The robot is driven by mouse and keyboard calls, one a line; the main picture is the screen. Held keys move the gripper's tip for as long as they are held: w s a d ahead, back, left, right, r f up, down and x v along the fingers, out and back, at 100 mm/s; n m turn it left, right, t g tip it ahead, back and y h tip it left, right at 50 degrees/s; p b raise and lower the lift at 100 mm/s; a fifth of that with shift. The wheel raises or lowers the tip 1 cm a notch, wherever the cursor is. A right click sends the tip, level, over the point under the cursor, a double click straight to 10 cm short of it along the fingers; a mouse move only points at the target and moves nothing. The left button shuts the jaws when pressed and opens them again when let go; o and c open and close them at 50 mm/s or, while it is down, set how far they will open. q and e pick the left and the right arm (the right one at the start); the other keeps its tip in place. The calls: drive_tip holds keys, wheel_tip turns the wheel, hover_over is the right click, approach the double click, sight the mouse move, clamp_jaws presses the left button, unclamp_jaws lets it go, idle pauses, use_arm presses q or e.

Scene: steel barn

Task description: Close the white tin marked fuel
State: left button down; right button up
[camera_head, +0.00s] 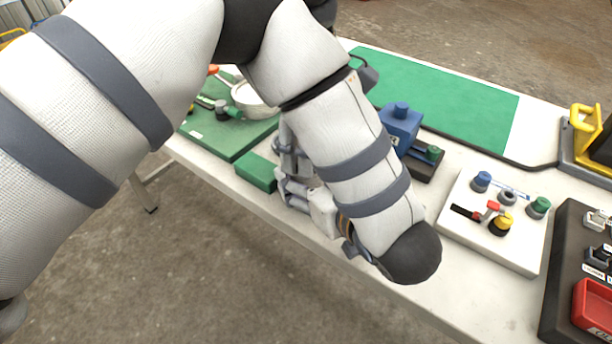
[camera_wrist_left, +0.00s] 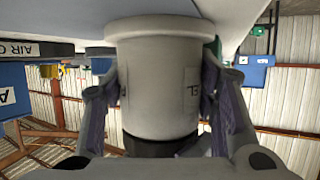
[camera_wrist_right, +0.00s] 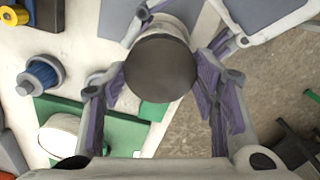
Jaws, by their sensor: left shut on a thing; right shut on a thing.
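The white tin (camera_wrist_left: 155,85) stands between the fingers of my left gripper (camera_wrist_left: 158,75) in the left wrist view, which is upside down. Part of a label ending in "EL" shows on its side. A dark round lid (camera_wrist_left: 150,148) meets the tin's end there. In the right wrist view the dark lid (camera_wrist_right: 160,68) faces the camera, between the fingers of my right gripper (camera_wrist_right: 161,78). Both grippers are shut, the left on the tin and the right on the lid. I cannot tell whether the lid is fully seated. In the head view my arm hides tin and lid.
A green block (camera_head: 257,172) lies near the front edge of the white table (camera_head: 465,300). A green board (camera_head: 215,138) holds a white bowl-like vessel (camera_head: 250,98). A blue device (camera_head: 400,125) and a white panel with coloured knobs (camera_head: 480,240) stand to the right.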

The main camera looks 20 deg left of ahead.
drive_tip(key=o, duration=1.3)
drive_tip(key=shift+f, duration=0.1)
drive_tip(key=shift+r, duration=2.3)
wheel_tip(320, 180, up, 3)
drive_tip(key=n, duration=0.4)
drive_tip(key=shift+s+a+f, duration=0.1)
drive_tip(key=shift+f, duration=0.1)
drive_tip(key=shift+c, duration=0.5)
drive_tip(key=shift+r+n, duration=0.45)
drive_tip(key=shift+n, duration=0.25)
